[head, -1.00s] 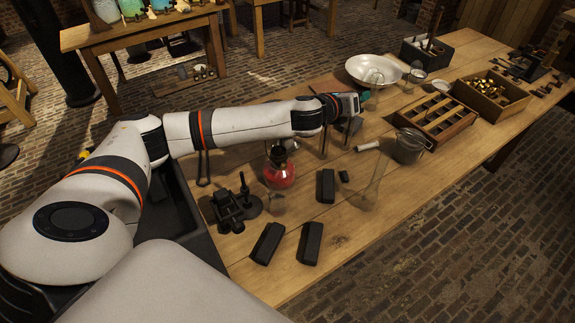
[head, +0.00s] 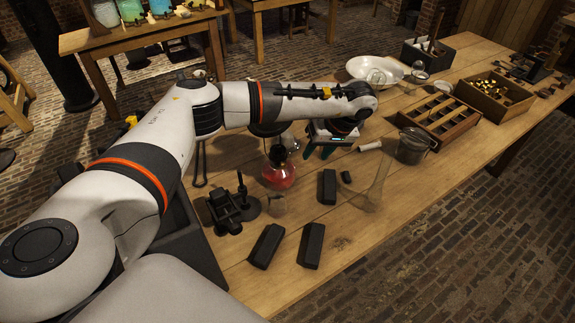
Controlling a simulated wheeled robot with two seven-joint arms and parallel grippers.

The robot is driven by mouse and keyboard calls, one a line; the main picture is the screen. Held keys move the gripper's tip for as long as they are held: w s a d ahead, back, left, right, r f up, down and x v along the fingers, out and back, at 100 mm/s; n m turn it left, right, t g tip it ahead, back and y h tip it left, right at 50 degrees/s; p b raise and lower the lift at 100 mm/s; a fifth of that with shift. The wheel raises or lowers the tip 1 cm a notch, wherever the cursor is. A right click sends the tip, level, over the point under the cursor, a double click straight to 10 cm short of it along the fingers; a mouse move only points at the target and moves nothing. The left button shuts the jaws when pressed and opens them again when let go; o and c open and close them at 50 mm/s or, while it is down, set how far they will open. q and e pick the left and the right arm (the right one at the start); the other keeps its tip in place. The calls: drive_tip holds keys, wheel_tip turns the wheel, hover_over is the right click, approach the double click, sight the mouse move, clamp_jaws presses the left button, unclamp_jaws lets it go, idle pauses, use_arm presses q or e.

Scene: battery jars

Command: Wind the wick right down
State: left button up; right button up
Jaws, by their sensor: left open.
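The oil lamp (head: 280,176), a glass vessel with red liquid, stands on the wooden bench left of the middle in the head view. Its dark burner (head: 278,154) is partly behind my left forearm, and the wick and its knob cannot be made out. My left gripper (head: 316,155) points down just right of the lamp, apart from it. Its teal-marked fingers are open with nothing between them. My right gripper is out of view.
Dark blocks (head: 327,187) and a clear glass funnel shape (head: 376,186) lie or stand in front. A black clamp stand (head: 225,212) is left of them. A metal pot (head: 412,146) and a wooden divided tray (head: 462,124) stand to the right.

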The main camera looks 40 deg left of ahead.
sight(285, 165)
use_arm(q)
drive_tip(key=shift+y, duration=0.9)
drive_tip(key=a+f+p, duration=0.1)
drive_tip(key=a+f, duration=0.1)
drive_tip(key=a+f+p, duration=0.1)
drive_tip(key=a+f, duration=0.2)
drive_tip(key=s+a+f+p, duration=0.1)
drive_tip(key=a+f, duration=0.1)
drive_tip(key=a, duration=0.1)
drive_tip(key=shift+f, duration=0.3)
drive_tip(key=shift+a+f, duration=0.35)
drive_tip(key=shift+f, duration=0.2)
